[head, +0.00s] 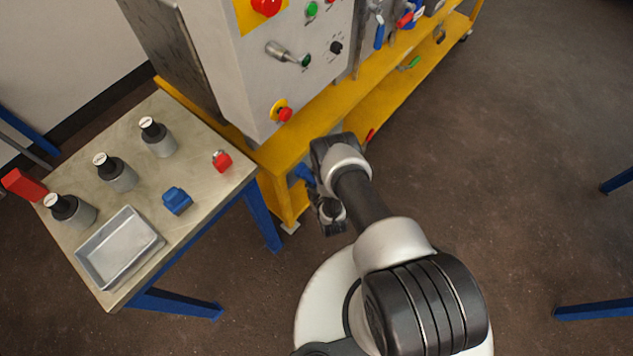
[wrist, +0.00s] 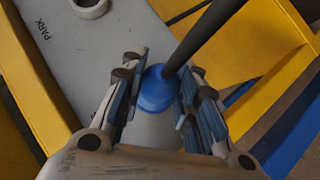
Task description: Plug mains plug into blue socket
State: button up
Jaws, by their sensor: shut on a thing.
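My gripper (wrist: 164,78) is shut on the mains plug (wrist: 157,90) in the wrist view. The plug shows a round blue part between the fingertips and a pale grey body nearer the palm. A dark cable (wrist: 205,35) runs from the blue part to the upper right. In the head view my gripper (head: 312,188) hangs low beside the front end of the yellow frame, largely hidden by my own arm. I cannot pick out the blue socket with certainty in either view.
A grey panel (wrist: 70,45) marked PARK, with a round white fitting, lies beyond the fingers, edged by yellow frame (head: 285,165). A grey control cabinet (head: 240,75) stands on that frame. Left is a table (head: 215,190) with bottles, a tray and small blocks. Open floor lies right.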

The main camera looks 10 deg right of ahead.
jog(key=shift+w+a, duration=0.35)
jog(key=shift+w, duration=0.1)
jog(key=o, duration=1.2)
jog(key=shift+s, duration=0.15)
